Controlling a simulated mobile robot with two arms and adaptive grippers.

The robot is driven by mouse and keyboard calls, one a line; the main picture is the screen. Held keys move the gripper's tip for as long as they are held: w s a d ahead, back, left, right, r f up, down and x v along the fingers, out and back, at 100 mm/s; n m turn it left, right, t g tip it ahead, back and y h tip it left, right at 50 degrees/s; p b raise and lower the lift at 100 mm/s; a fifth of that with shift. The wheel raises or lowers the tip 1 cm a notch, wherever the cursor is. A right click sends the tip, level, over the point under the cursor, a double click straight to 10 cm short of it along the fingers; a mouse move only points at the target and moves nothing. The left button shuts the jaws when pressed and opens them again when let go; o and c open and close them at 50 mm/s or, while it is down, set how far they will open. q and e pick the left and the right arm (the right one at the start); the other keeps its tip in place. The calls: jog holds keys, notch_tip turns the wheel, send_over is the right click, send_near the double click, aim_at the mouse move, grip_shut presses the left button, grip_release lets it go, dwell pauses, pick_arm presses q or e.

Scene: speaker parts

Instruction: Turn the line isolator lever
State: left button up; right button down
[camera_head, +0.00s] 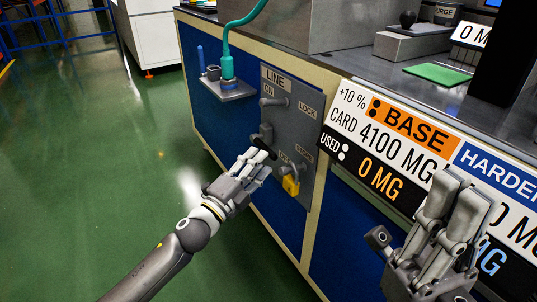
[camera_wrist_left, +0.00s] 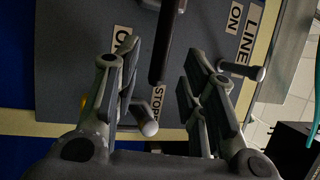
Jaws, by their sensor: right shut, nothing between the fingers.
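The grey LINE isolator panel (camera_head: 309,125) is on the blue cabinet front, with ON, OFF, LOCK and STOP-type labels. A dark lever (camera_head: 266,132) sticks out of its middle. In the left wrist view the dark lever bar (camera_wrist_left: 162,45) stands between the spread fingers of my left gripper (camera_wrist_left: 158,62), with visible gaps on both sides. My left gripper (camera_head: 260,161) is open at the lever in the head view, where its fingers partly hide the lever. My right gripper (camera_head: 466,196) is shut and empty, in front of the sign at lower right.
A grey peg (camera_head: 272,102) sticks out near ON, and a yellow padlock (camera_head: 290,184) hangs below the lever. A small shelf (camera_head: 235,90) with a green cable juts out above left. A BASE sign (camera_head: 404,121) hangs at right. Green floor (camera_head: 90,130) is clear at left.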

aim_at(263, 147)
pick_arm(q)
jog(key=shift+b+x, duration=0.55)
jog(key=shift+x, duration=2.05)
grip_shut()
